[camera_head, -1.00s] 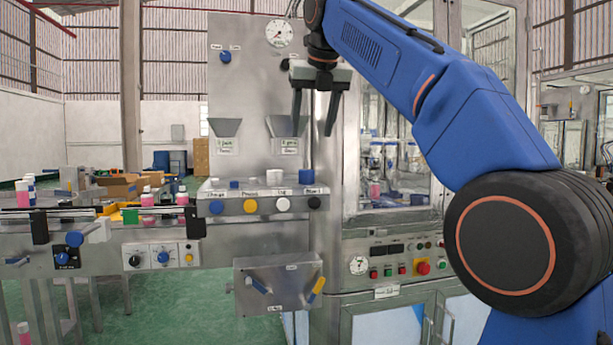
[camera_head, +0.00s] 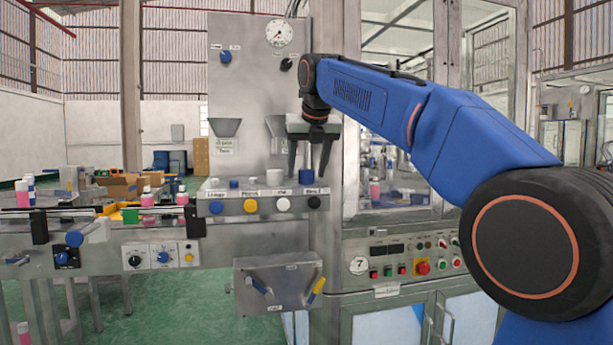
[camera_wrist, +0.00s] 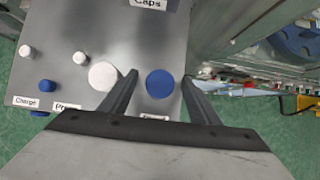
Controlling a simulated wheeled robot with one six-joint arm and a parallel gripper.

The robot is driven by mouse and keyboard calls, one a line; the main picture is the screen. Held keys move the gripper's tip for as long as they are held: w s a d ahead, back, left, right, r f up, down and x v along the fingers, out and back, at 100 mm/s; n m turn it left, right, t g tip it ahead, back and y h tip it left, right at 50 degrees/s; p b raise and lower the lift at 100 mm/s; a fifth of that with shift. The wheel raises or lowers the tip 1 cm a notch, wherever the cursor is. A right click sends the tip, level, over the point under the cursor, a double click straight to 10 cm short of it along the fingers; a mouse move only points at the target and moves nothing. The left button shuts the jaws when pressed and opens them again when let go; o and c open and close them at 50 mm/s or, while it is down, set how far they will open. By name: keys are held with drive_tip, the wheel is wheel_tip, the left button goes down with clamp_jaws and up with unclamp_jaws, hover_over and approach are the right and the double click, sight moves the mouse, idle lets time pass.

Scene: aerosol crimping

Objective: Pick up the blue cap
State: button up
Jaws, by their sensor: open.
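The blue cap (camera_head: 306,176) is a short blue cylinder standing upright at the right end of the machine's metal shelf. In the wrist view the blue cap (camera_wrist: 160,84) shows from above as a round disc. My gripper (camera_head: 307,178) is open and points straight down over that end of the shelf. In the wrist view its two fingertips (camera_wrist: 160,78) lie on either side of the cap, with a gap showing on both sides. The gripper holds nothing.
A white cap (camera_wrist: 103,76) stands just left of the left finger, close to it. Smaller white and blue caps stand farther left on the shelf (camera_head: 225,193). Coloured knobs line the shelf front. A glass-doored cabinet (camera_head: 390,255) stands to the right.

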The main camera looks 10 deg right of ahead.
drive_tip(key=shift+w+f, duration=0.3)
drive_tip(key=shift+f, duration=0.2)
drive_tip(key=c, duration=1.1)
drive_tip(key=shift+r, duration=5)
